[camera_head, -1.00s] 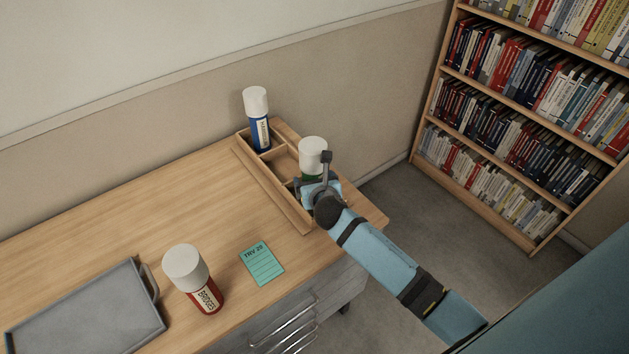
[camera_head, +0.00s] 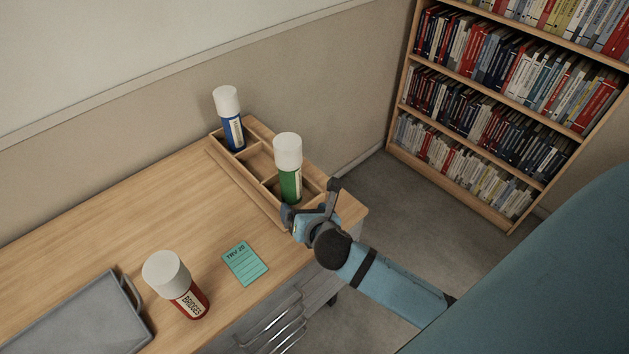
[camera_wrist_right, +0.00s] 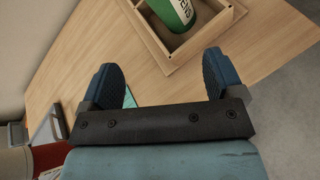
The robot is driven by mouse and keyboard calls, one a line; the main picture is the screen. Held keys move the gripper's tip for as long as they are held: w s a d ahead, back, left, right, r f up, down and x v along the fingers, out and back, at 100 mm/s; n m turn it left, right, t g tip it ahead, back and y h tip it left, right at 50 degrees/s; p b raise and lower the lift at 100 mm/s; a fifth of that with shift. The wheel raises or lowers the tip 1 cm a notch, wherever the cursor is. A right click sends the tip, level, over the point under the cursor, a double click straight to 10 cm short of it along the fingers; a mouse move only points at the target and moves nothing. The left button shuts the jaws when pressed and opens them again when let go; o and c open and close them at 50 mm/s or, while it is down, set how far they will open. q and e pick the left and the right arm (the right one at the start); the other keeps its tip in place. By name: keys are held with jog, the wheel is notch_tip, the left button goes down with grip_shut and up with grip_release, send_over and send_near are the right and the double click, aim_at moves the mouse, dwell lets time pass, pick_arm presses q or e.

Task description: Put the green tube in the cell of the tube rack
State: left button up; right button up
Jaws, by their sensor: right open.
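The green tube (camera_head: 290,183), with a white cap, stands upright in a cell of the wooden tube rack (camera_head: 243,186) towards its near right end. In the right wrist view the green tube (camera_wrist_right: 173,10) is inside the walls of a square cell of the rack (camera_wrist_right: 207,39). My right gripper (camera_head: 310,201) is open and empty, just to the right and near side of the tube, apart from it. Its two spread fingers (camera_wrist_right: 160,78) show in the right wrist view with bare desk between them. My left gripper is not in view.
A blue tube (camera_head: 233,134) stands in the rack's far cell; a cell between the tubes looks empty. A red tube (camera_head: 190,302), a teal note (camera_head: 245,263) and a grey tray (camera_head: 70,322) are on the desk (camera_head: 130,225). A bookcase (camera_head: 398,148) stands at the right.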

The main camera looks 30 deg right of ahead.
jog(key=s+f+m, duration=0.1)
jog(key=m, duration=0.1)
jog(key=s+a+f+m+y, duration=0.1)
jog(key=s+f+m, duration=0.1)
jog(key=s+a+f+m+g+y, duration=0.1)
jog(key=m, duration=0.1)
jog(key=shift+s+a+f+m, duration=0.15)
jog(key=shift+s+f+m, duration=0.15)
jog(key=shift+m, duration=0.1)
jog(key=s+a+f+m+y, duration=0.1)
jog(key=s+m, duration=0.4)
jog(key=m, duration=0.5)
jog(key=s+a+f+m+y, duration=0.2)
jog(key=s+f+m, duration=0.3)
jog(key=m, duration=0.5)
jog(key=shift+s+a+g+y, duration=0.3)
jog(key=shift+s+a, duration=0.1)
jog(key=shift+s, duration=0.1)
jog(key=shift+r, duration=0.1)
notch_tip(320, 180, up, 6)
jog(key=p, duration=0.6)
jog(key=shift+d+f, duration=0.15)
jog(key=shift+f, duration=0.05)
